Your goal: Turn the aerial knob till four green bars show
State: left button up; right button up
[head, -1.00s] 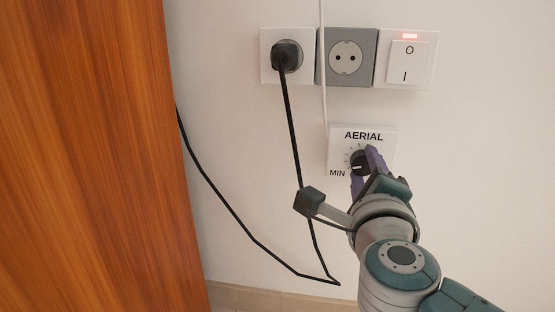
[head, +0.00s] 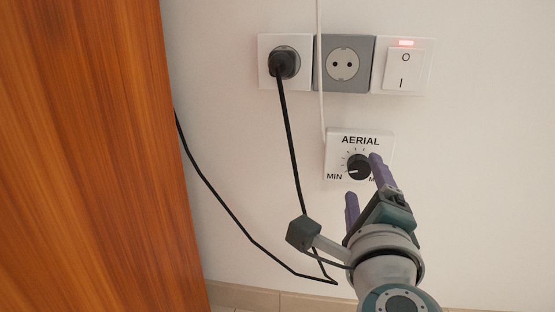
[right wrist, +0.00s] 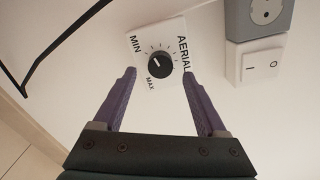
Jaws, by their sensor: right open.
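The white aerial plate (head: 335,150) is on the wall with a round black knob (head: 358,166), a ring of tick marks and the words AERIAL and MIN; the MAX label is partly covered by a finger. The knob's white pointer mark is turned toward the MIN side. In the right wrist view the knob (right wrist: 160,64) lies between and slightly beyond the fingertips, with MIN and MAX readable. My right gripper (head: 363,177) is open and empty, its purple fingers (right wrist: 159,74) spread either side of the knob, not gripping it. No green bars are in view. My left gripper is not in view.
Above are a socket with a black plug (head: 284,63), an empty grey socket (head: 343,64) and a rocker switch (head: 404,67) with a red light. A black cable (head: 290,150) hangs down left of the plate. A wooden panel (head: 85,150) fills the left.

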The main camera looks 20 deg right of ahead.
jog(key=p+v, duration=0.1)
jog(key=v, duration=0.5)
